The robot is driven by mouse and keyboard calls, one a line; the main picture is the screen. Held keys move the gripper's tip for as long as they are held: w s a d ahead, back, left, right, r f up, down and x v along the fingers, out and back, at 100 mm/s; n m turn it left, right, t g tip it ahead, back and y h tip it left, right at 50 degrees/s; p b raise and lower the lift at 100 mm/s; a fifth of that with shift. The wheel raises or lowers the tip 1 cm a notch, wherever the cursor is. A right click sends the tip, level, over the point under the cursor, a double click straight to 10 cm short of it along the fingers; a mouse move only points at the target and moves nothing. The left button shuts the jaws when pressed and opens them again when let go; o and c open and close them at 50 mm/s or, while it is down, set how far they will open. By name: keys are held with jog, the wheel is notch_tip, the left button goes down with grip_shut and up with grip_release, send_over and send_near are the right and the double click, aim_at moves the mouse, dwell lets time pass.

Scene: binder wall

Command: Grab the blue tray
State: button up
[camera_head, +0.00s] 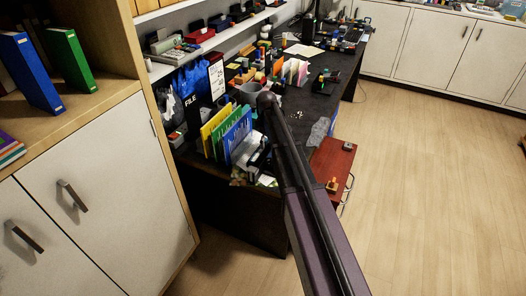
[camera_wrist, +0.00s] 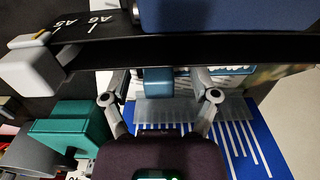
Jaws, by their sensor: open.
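My gripper (camera_wrist: 159,80) is open in the wrist view, its two fingers spread apart. A small blue-grey block-like thing (camera_wrist: 158,83) shows between the fingers; I cannot tell whether they touch it. A flat blue thing with white stripes (camera_wrist: 250,150) lies behind and right of the gripper. A larger dark blue object (camera_wrist: 225,15) crosses the top edge. I cannot tell which of these, if any, is the blue tray. In the head view, a blue file holder (camera_head: 236,131) stands on the dark desk (camera_head: 310,105), left of my arm. My gripper is not clearly visible there.
Yellow folders (camera_head: 213,127) stand beside the blue holder. A teal box (camera_wrist: 65,135) and a white-grey block (camera_wrist: 30,70) are left of the gripper in the wrist view. A cabinet (camera_head: 95,190) stands at left. A red drawer unit (camera_head: 330,165) is right of the arm; open floor lies beyond.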

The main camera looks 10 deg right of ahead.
grip_shut()
jog(key=shift+r, duration=0.2)
dwell(0.3)
notch_tip(320, 180, up, 10)
jog(key=p, duration=1)
jog(key=shift+f, duration=0.2)
